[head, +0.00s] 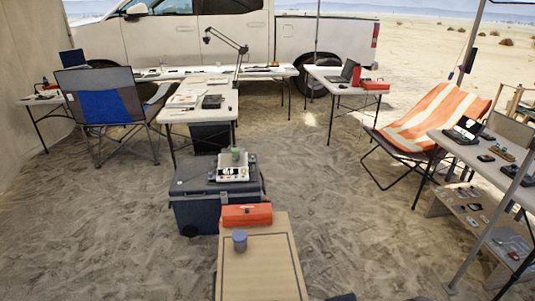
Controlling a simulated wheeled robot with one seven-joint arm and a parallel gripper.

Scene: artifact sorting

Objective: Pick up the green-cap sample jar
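A small jar with a green top (236,154) stands upright on a white device like a scale (233,173). The device sits on the lid of a dark grey-blue cooler (190,184) on the sand. A second jar with a blue-grey top (240,240) stands on a tan wooden surface (262,277) nearer to me. My gripper is not in view.
An orange case (246,215) lies at the far end of the wooden surface, between the two jars. A white table (200,114) stands behind the cooler. An orange striped chair (435,118) is at right. Open sand lies either side of the cooler.

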